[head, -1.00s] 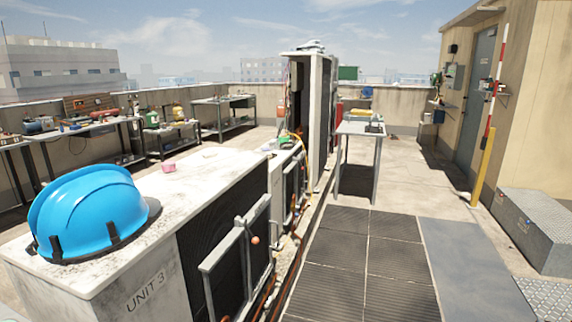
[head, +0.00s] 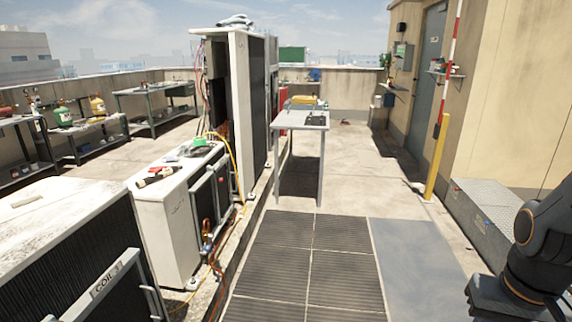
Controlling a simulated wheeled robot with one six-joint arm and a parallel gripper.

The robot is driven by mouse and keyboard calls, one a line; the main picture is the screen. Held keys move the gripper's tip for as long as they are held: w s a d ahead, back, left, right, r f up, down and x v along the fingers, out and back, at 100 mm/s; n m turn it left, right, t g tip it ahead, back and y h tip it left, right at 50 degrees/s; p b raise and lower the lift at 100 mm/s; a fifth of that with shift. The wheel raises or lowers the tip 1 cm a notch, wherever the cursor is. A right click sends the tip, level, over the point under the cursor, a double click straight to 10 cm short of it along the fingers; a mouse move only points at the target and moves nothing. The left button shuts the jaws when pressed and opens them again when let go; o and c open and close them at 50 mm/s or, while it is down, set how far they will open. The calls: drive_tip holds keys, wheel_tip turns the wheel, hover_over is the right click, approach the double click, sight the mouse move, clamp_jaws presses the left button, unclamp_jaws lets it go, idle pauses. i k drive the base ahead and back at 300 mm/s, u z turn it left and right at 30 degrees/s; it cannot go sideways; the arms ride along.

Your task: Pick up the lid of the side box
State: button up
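No part that I can name with certainty as the side box's lid shows in the head view. The tall condenser (head: 256,110) has an open side compartment (head: 215,85) with loose wires. A low metal chest (head: 487,212) with a diamond-plate top stands against the wall at right; I cannot tell if it is the side box. My gripper is out of view; only a dark part of my arm shows at the lower right.
A grey table (head: 302,120) holding small items stands ahead. A low white unit (head: 170,225) with tools on top and the nearest condenser (head: 70,230) line the left. Dark floor mats (head: 305,260) and a yellow post (head: 435,157) are at centre and right. Floor beyond the mats is open.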

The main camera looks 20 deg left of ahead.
sight(17, 206)
drive_tip(key=i, duration=1.4)
drive_tip(key=u, duration=3.9)
drive_tip(key=i, duration=0.4)
